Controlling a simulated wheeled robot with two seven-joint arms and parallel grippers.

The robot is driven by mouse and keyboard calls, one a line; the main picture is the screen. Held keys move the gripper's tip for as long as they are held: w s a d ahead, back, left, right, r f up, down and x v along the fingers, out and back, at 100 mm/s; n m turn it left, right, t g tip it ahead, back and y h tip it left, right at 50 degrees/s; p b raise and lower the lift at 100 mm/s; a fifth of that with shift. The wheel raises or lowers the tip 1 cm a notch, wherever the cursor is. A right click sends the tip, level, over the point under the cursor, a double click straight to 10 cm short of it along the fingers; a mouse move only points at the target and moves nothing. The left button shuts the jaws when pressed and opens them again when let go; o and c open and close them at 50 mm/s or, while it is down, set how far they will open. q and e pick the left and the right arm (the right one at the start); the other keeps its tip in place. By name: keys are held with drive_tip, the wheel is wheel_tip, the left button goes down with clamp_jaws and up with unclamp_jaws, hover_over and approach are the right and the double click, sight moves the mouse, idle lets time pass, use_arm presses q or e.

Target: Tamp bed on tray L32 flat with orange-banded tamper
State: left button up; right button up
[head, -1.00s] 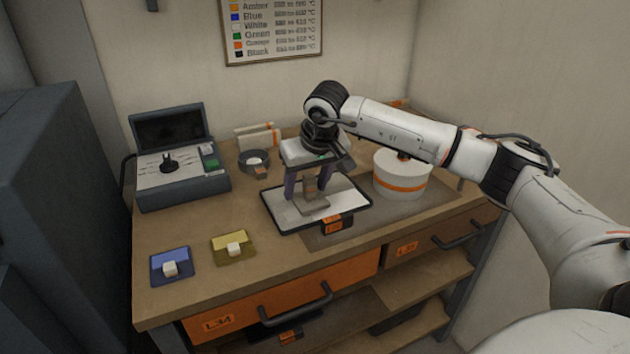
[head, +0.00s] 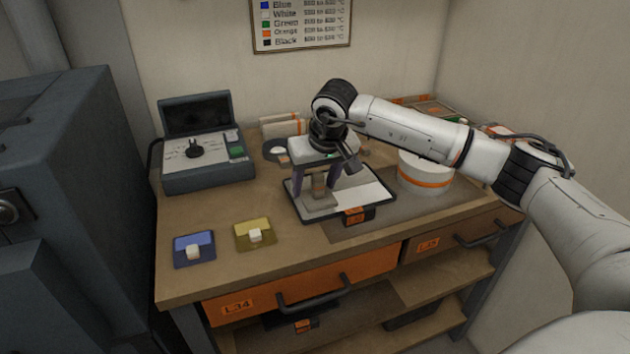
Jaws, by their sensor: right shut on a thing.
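My right gripper (head: 317,178) points down over the tray. It is shut on the tamper (head: 316,201), a tan-grey block with a flat foot; no orange band shows clearly on it. The tray (head: 378,203) is a dark-rimmed slab with a pale, whitish bed (head: 357,196). An orange tag (head: 356,215), too small to read surely, hangs at its front. The tamper's foot is over the left part of the bed, at or very near its surface. The gripper and foot hide part of the bed. My left gripper is not in view.
A white tub with an orange band (head: 425,175) stands right of the tray. A control box with raised lid (head: 208,173) stands at the back left. Blue (head: 194,249) and yellow (head: 255,234) pads lie at front left. Dark cabinets (head: 60,180) stand left of the bench.

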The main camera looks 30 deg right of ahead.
drive_tip(key=shift+f, duration=0.3)
drive_tip(key=shift+f, duration=0.35)
idle(0.9)
drive_tip(key=shift+r, duration=0.1)
drive_tip(key=shift+r+p, duration=0.65)
drive_tip(key=shift+r, duration=0.45)
drive_tip(key=shift+w+d, duration=0.2)
drive_tip(key=shift+w, duration=0.7)
drive_tip(key=shift+w+d, duration=0.2)
drive_tip(key=shift+w, duration=0.7)
drive_tip(key=shift+w+d, duration=0.2)
drive_tip(key=shift+w, duration=0.7)
drive_tip(key=shift+f, duration=0.2)
